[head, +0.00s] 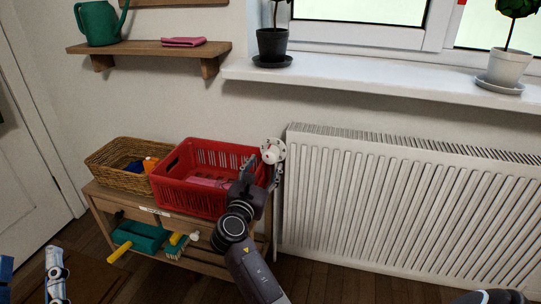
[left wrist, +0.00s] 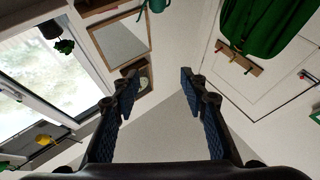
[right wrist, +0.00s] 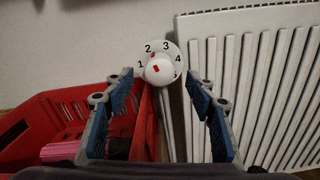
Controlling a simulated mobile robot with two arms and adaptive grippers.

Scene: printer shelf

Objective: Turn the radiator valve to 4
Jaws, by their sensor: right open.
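The white radiator valve (head: 273,151) sits at the radiator's upper left corner. In the right wrist view, the valve (right wrist: 158,70) faces me, with numbers 1 to 5 around its knob. A red mark on the knob's edge lies by the 2; another red mark is on its face. My right gripper (head: 262,172) is open just in front of the valve. In its wrist view, the fingers (right wrist: 158,84) stand left and right of the knob, apart from it as far as I can tell. My left gripper (left wrist: 160,80) is open and empty, far from the valve.
The white radiator (head: 390,200) stands right of the valve under the windowsill (head: 390,88). A red crate (head: 190,200) is close on the left, on a wooden shelf unit (head: 215,258) with a wicker basket (head: 105,160). Potted plants stand on the sill.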

